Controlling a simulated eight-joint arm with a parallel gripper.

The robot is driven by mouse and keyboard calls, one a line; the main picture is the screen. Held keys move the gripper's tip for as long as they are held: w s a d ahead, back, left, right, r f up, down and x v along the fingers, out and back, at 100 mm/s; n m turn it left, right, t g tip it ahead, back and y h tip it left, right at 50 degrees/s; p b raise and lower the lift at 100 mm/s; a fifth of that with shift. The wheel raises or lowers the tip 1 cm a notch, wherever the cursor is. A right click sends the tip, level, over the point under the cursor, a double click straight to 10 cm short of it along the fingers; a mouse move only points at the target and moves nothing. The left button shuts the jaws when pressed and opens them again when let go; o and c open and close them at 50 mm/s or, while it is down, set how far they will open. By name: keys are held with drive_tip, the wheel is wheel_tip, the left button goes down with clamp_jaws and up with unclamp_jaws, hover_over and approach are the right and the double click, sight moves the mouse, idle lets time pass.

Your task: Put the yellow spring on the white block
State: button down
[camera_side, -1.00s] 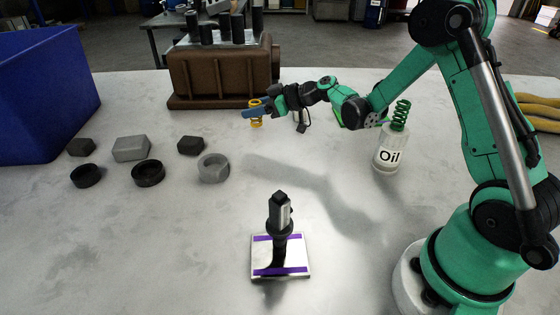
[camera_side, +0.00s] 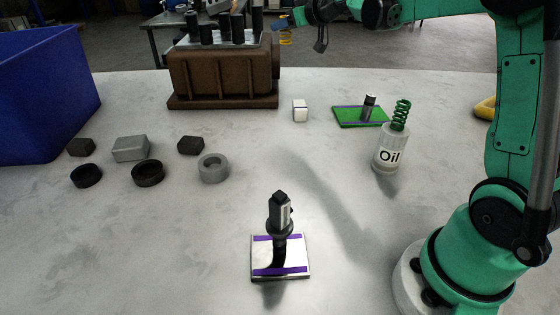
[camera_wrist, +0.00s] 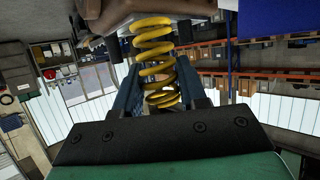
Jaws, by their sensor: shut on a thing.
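The yellow spring (camera_side: 285,36) is held in my gripper (camera_side: 284,23), high above the table at the top of the side view. In the wrist view the spring (camera_wrist: 154,46) stands between the two blue fingers, which are shut on it. The white block (camera_side: 300,111) sits alone on the table, to the right of the brown engine block. My gripper appears well above it, and the spring and the block are apart. The white block does not show in the wrist view.
The brown engine block (camera_side: 222,77) stands left of the white block. A green plate (camera_side: 348,118) with a metal part and an oil bottle (camera_side: 390,151) with a green spring on top are to the right. Several dark and grey pieces lie left. An injector-like part (camera_side: 280,214) stands in front.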

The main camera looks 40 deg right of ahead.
drive_tip(key=d+r+m+h, duration=0.2)
drive_tip(key=d+m+h, duration=0.1)
drive_tip(key=d, duration=0.3)
hover_over(300, 104)
wheel_tip(300, 104, down, 15)
drive_tip(key=shift+f, duration=2.35)
drive_tip(key=shift+c, duration=2.4)
unclamp_jaws()
drive_tip(key=shift+f, duration=0.1)
